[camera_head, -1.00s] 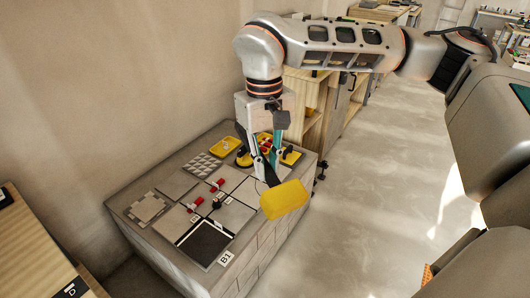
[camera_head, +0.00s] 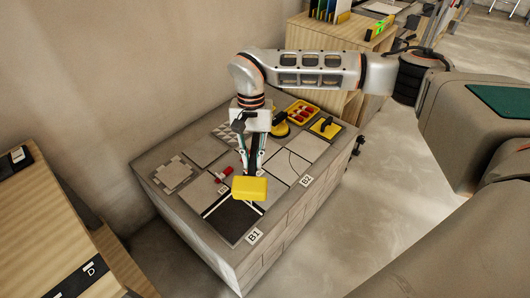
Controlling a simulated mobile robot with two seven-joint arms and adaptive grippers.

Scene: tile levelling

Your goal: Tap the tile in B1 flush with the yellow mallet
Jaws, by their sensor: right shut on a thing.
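My right gripper (camera_head: 252,168) is shut on the yellow mallet, its fingers pointing down. The mallet's yellow block head (camera_head: 249,188) hangs just below the fingertips. In the picture it lies over the back edge of the dark square (camera_head: 232,222) beside the B1 label (camera_head: 255,236). I cannot tell whether the head touches the surface or how level the dark square lies. A pale strip crosses the dark square near its back edge. My left gripper is not in view.
Pale tiles (camera_head: 207,150) lie behind and left on the grey block plinth (camera_head: 170,205). A red piece (camera_head: 224,174) stands left of the mallet. The B2 label (camera_head: 306,181) is at right. A yellow tray (camera_head: 303,108) with red pieces sits at the back. A wooden surface (camera_head: 50,215) is at left.

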